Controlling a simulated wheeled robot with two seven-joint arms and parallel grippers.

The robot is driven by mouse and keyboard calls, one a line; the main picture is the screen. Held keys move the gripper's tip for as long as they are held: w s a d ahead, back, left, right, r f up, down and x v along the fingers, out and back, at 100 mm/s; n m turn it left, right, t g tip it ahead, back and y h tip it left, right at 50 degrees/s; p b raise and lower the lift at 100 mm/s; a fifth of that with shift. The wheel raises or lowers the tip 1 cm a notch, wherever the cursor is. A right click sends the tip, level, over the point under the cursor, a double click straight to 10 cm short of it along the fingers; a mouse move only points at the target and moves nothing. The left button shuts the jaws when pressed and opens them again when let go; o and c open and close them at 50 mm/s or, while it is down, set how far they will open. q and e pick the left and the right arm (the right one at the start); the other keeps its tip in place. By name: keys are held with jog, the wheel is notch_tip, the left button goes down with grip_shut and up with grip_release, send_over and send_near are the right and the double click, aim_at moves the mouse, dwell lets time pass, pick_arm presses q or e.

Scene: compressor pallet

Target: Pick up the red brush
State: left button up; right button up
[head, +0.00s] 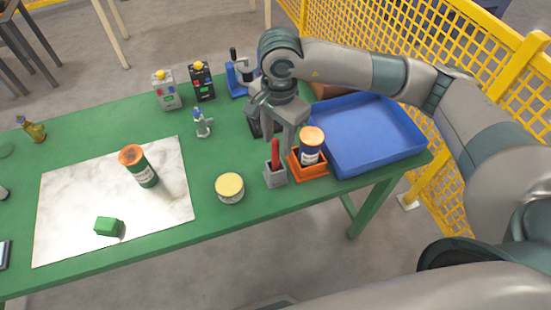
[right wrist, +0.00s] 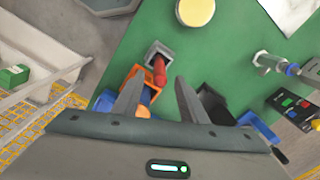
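The red brush (head: 275,153) stands upright in a small grey holder (head: 276,177) near the front edge of the green table. In the right wrist view the red brush (right wrist: 159,72) shows between and beyond my fingertips, with the grey holder (right wrist: 151,50) around its lower end. My right gripper (head: 281,142) is open and empty, pointing down just above and behind the brush. Its two spread fingers also show in the right wrist view (right wrist: 156,84). The brush's lower end is hidden inside the holder. My left gripper is not in view.
An orange holder (head: 294,165) with an orange-capped container (head: 311,146) stands close right of the brush. A blue tray (head: 372,140) lies further right. A yellow-lidded tin (head: 229,187) is to the left. A dark box (head: 256,126) sits behind the gripper.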

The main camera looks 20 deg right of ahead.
aim_at(276, 153)
jog(key=shift+s+a+f+p, duration=0.15)
jog(key=shift+f+p, duration=0.4)
jog(key=shift+p, duration=0.05)
notch_tip(276, 153, down, 3)
jog(key=shift+s+a+r+p, duration=0.1)
jog(key=shift+s+a+p, duration=0.05)
jog(key=shift+p, duration=0.65)
jog(key=shift+f, duration=0.55)
grip_shut()
